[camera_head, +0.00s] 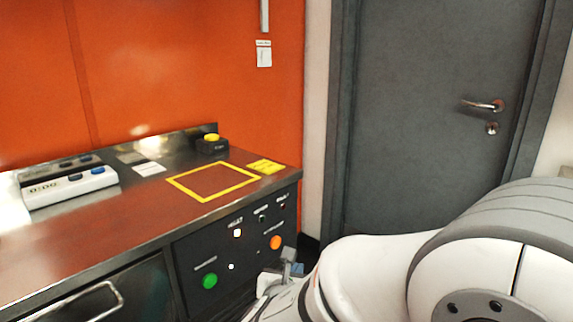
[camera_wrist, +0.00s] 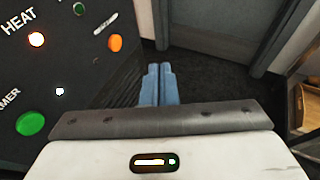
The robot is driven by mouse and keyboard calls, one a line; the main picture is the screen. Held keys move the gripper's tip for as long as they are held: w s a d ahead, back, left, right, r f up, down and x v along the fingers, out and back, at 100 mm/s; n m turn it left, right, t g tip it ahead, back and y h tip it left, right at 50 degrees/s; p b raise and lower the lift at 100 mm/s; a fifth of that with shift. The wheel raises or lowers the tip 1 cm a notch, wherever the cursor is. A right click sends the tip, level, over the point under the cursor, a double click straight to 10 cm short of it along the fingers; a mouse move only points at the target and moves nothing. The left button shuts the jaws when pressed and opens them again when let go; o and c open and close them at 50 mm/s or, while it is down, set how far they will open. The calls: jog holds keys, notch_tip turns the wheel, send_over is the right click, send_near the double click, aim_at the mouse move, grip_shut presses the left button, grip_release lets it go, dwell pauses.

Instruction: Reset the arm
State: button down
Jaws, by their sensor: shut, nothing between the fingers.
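My gripper (camera_wrist: 160,72) is shut and empty in the wrist view, its two blue-grey fingers side by side over the dark floor. In the head view my white arm fills the lower right, and the gripper end (camera_head: 290,268) shows small and partly hidden, low in front of the counter's control panel. The panel (camera_head: 220,262) carries a green button (camera_head: 210,281), an orange button (camera_head: 275,242) and a lit indicator (camera_head: 237,233). In the wrist view the green button (camera_wrist: 31,123) and the orange button (camera_wrist: 115,43) lie to the left of the fingers, apart from them.
The counter (camera_head: 130,222) bears a yellow-outlined square (camera_head: 214,199), a black box with a yellow button (camera_head: 212,143), a yellow label (camera_head: 266,167) and a white device (camera_head: 72,186). A grey door (camera_head: 430,110) stands shut behind my arm. Dark floor (camera_wrist: 215,85) lies clear ahead of the fingers.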

jog(key=s+d+r+m+g+h+p, duration=0.1)
jog(key=s+d+r+m+g+p, duration=0.25)
jog(key=d+m, duration=0.25)
jog(key=s+d+r+m+g+h+p, duration=0.2)
jog(key=s+d+r+m+p, duration=0.15)
jog(key=d+r+m, duration=0.2)
jog(key=s+d+r+m+g+h+p, duration=0.1)
jog(key=s+d+r+m+g+p, duration=0.25)
jog(key=d+m, duration=0.25)
jog(key=s+a+r+m+g+y+p, duration=0.2)
jog(key=s+r+m+y+p, duration=0.5)
jog(key=r+m+p, duration=0.5)
jog(key=s+a+m, duration=0.1)
jog(key=m, duration=0.3)
jog(key=shift+s+p, duration=0.25)
jog(key=shift+p, duration=0.1)
jog(key=shift+a, duration=0.1)
